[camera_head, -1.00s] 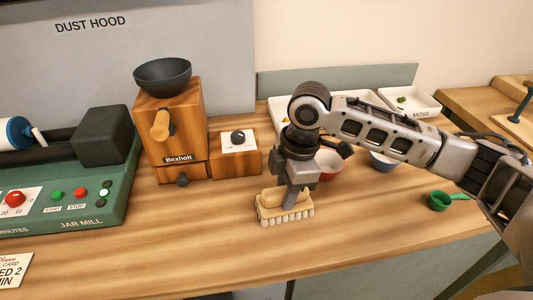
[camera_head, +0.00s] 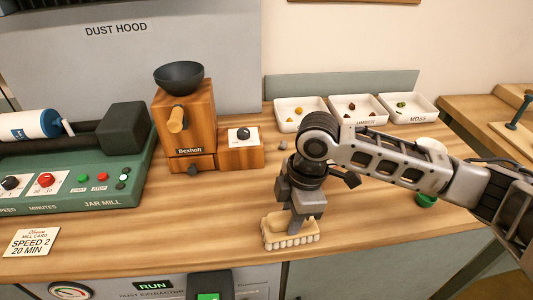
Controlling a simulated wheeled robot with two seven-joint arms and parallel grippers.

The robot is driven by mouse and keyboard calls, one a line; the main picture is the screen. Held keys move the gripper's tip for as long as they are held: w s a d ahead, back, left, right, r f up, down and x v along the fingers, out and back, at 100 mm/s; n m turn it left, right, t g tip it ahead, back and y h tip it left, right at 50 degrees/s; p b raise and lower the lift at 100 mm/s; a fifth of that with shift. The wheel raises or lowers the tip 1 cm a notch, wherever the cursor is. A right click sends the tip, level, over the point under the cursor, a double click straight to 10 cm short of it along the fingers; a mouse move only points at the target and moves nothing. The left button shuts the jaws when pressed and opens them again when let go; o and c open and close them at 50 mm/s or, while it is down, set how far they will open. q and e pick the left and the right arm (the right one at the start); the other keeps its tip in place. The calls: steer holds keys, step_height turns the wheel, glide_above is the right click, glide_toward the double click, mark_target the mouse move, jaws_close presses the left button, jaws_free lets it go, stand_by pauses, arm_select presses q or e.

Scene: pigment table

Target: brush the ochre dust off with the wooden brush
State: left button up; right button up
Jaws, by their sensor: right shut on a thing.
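The wooden brush (camera_head: 276,226) has a pale wooden body and cream bristles pointing down. My right gripper (camera_head: 300,218) is shut on its top. The brush is at the table's front edge; I cannot tell whether the bristles touch the wood. I cannot make out any ochre dust on the tabletop. The wooden grinder (camera_head: 188,128), marked Bexholt, stands behind and to the left of the brush, with a dark bowl (camera_head: 179,76) on top. My left gripper is not in view.
A green jar mill (camera_head: 60,185) is at left, with a mill card (camera_head: 31,242) before it. White trays (camera_head: 300,127) of pigment lumps stand at the back. My right arm partly hides a green scoop (camera_head: 427,201). Bare table lies left of the brush.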

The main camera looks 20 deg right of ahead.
steer(key=r, duration=0.4)
steer(key=shift+w, duration=0.2)
steer(key=shift+s+r, duration=0.1)
steer(key=shift+r, duration=1.95)
